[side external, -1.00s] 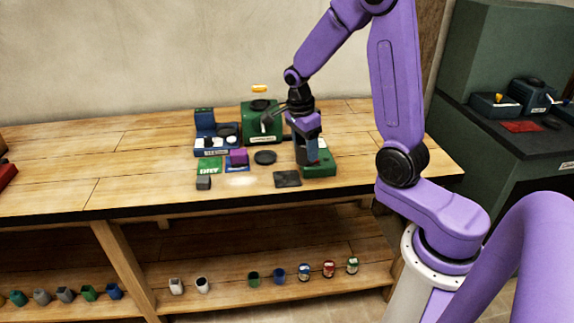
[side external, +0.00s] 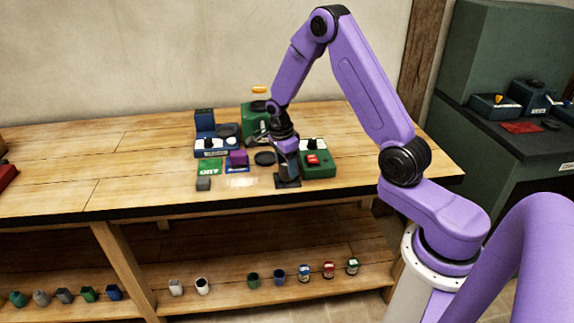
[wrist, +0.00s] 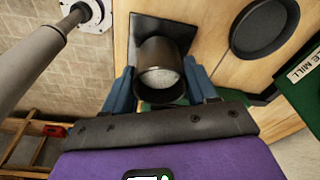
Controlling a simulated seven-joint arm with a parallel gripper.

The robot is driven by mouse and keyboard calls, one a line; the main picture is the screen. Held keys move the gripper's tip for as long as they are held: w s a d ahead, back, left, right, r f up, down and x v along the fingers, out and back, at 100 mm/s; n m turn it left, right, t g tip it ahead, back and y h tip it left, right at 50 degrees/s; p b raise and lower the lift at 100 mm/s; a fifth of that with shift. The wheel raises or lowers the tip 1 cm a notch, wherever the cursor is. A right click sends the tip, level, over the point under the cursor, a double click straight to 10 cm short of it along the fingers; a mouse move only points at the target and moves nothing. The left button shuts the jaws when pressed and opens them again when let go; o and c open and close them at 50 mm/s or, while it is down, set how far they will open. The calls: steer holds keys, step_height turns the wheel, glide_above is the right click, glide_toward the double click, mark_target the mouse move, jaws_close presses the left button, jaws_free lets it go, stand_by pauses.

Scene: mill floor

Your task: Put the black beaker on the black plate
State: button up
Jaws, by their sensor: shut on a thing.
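My gripper (side external: 287,164) is shut on the black beaker (side external: 288,173), which stands roughly upright between the blue fingers. In the wrist view the beaker (wrist: 160,55) shows a round open mouth with pale grey inside. The beaker is over a flat square black plate (wrist: 138,24), whose edge shows around it; I cannot tell whether its base touches. The square also shows in the side view (side external: 294,185). A round black dish with a raised rim (side external: 265,158) lies behind it to the left, bare, and shows at the right of the wrist view (wrist: 264,27).
A green box with a red button (side external: 318,165) stands close on the right. A blue machine (side external: 214,147) and a taller green machine (side external: 252,115) stand behind. A purple block (side external: 238,157) and a grey block (side external: 203,184) lie left. The table's front edge is near.

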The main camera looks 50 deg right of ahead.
steer(key=shift+f, duration=0.25)
steer(key=shift+f, duration=0.1)
steer(key=o, duration=1.1)
